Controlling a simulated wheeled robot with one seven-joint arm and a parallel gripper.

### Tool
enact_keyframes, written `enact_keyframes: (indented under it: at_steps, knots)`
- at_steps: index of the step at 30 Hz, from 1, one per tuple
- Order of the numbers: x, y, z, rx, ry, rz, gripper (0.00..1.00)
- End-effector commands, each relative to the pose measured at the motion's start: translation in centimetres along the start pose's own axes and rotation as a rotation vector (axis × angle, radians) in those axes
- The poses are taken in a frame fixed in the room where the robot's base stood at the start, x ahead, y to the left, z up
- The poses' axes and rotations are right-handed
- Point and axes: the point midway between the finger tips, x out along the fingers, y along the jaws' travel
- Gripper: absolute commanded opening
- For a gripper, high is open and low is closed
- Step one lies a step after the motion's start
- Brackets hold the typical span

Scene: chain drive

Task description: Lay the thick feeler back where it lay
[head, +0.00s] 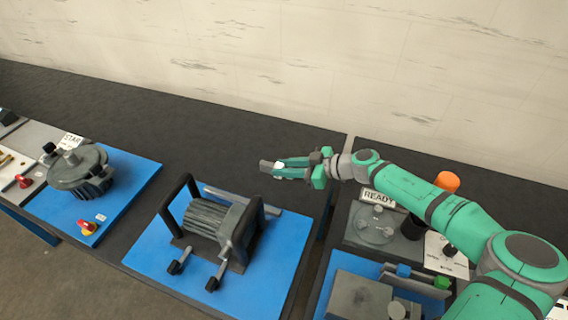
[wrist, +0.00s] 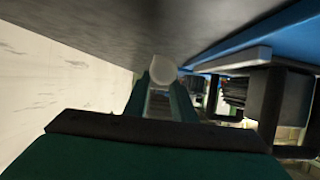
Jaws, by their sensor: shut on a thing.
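My gripper (head: 280,168) is shut on a small pale grey piece (head: 265,166), which I take to be the thick feeler. It is in the air above the far edge of the middle blue board (head: 150,252). In the wrist view, a pale rounded end (wrist: 162,69) shows between the green fingers of my gripper (wrist: 160,95). The rest of the held piece is hidden by the fingers. I cannot tell which spot the feeler came from.
A ribbed roller in a black-handled frame (head: 208,222) stands on the middle board, with a grey bar (head: 240,200) behind it. A round grey housing (head: 78,168) is at left. A READY sign (head: 377,197) and orange knob (head: 447,181) are at right. The dark bench behind is clear.

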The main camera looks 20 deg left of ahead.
Motion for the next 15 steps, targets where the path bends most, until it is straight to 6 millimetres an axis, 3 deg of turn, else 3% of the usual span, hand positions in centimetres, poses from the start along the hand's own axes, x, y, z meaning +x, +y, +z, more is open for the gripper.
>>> enact_keyframes:
  at_steps: [15]
  knots:
    - [1.4, -0.1, 3.0, 0.001, 0.001, -0.001, 0.00]
